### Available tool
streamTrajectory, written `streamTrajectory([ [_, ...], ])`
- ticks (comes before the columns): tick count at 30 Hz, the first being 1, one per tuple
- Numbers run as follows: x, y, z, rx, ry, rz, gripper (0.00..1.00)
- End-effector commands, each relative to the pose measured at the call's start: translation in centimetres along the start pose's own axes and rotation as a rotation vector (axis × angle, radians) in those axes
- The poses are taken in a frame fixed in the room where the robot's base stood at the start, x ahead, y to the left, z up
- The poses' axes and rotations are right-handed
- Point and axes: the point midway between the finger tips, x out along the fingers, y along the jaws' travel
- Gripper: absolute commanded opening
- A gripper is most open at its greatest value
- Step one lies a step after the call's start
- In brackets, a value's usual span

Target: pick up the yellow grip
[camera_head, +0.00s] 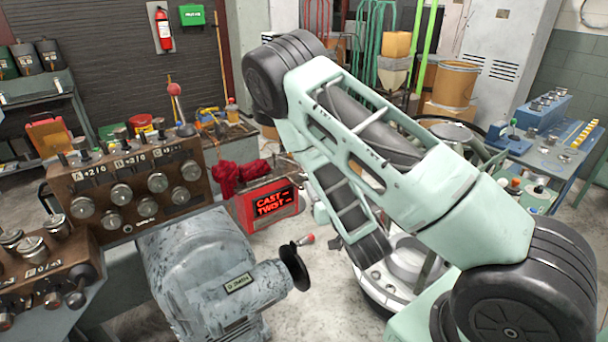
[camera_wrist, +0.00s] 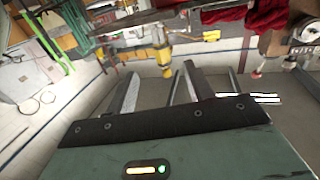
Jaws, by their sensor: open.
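In the wrist view a yellow piece (camera_wrist: 154,54), which looks like the yellow grip, shows beyond my fingers, near the upper middle. It hangs at or in front of a cluttered bench edge, and its exact shape is blurred. My gripper (camera_wrist: 154,84) is open, with its two grey fingers apart and nothing visible between them. The yellow piece appears past the fingertips, apart from them. In the head view my pale green arm covers the middle right, and my gripper cannot be made out there. I cannot surely pick out the yellow grip in the head view.
Red cloth (camera_head: 227,178) lies by a red display box (camera_head: 270,204) on the floor. A grey motor housing (camera_head: 200,275) and a brown control panel (camera_head: 125,190) stand at the left. A blue bench (camera_head: 545,150) stands at the right. Some grey floor is clear beside the display box.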

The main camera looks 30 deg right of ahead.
Motion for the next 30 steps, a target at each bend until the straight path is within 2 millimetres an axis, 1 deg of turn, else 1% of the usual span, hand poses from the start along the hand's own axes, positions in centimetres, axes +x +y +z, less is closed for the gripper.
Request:
streamTrajectory([
  [2,0.7,0.1,0.2,0.001,0.008,0.0,0.52],
  [6,3.3,-0.1,0.3,-0.001,0.011,-0.004,0.52],
  [18,4.8,-0.1,0.4,-0.002,0.007,-0.002,0.52],
  [27,5.4,0.0,0.3,-0.001,0.005,-0.003,0.52],
  [28,5.9,0.0,-0.2,-0.003,0.003,-0.003,0.52],
  [30,6.9,0.0,-0.4,-0.004,0.002,-0.003,0.52],
])
